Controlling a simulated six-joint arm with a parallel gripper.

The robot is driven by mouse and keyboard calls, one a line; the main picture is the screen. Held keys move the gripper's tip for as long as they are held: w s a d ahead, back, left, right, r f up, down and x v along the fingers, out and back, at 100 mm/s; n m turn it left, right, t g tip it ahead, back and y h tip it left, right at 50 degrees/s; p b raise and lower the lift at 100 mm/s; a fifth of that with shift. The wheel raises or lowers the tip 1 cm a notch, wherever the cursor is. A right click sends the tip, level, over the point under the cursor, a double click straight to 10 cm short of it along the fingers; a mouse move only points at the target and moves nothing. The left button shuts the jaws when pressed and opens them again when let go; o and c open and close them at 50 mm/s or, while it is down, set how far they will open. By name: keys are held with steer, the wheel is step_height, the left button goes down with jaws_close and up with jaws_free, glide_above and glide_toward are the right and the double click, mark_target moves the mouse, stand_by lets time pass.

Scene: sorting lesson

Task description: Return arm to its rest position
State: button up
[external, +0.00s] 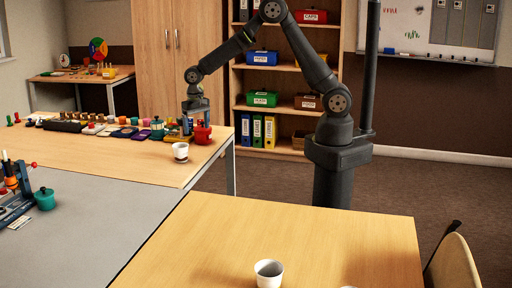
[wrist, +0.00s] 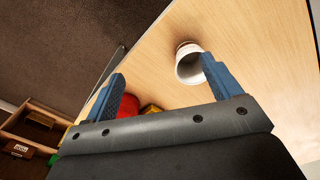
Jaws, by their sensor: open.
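My arm reaches from its dark column over the far wooden table (external: 110,160). My gripper (external: 195,124) points down above that table's right end, close to a red pot (external: 203,134). A white cup (external: 181,151) stands on the table just in front of it. In the wrist view my gripper's two blue fingers (wrist: 160,70) are spread apart with nothing between their tips. There the white cup (wrist: 188,66) shows by the right finger and the red pot (wrist: 128,106) by the left finger. Whether a finger touches either is unclear.
Several small coloured items (external: 125,132) line the back of that table. A grey tabletop (external: 95,220) with a teal pot (external: 44,199) adjoins it. Another white cup (external: 269,273) stands on the near table (external: 300,232). A shelf (external: 285,148) with boxes and binders stands behind.

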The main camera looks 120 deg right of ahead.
steer(key=w+a+n, duration=0.3)
steer(key=a+n, duration=0.4)
steer(key=a, duration=1.6)
steer(key=s+a+n, duration=0.3)
steer(key=a, duration=0.6)
steer(key=s+a+n, duration=0.2)
steer(key=s+a, duration=0.2)
steer(key=a, duration=0.5)
steer(key=shift+s+n, duration=0.2)
steer(key=shift+n, duration=0.2)
steer(key=shift+f, duration=0.1)
steer(key=w+d+m, duration=0.3)
steer(key=d, duration=0.6)
steer(key=w+d+m, duration=0.3)
steer(key=w+d, duration=0.1)
steer(key=d, duration=0.6)
steer(key=shift+d+m, duration=0.3)
steer(key=shift+m, duration=0.1)
steer(key=shift+w, duration=0.1)
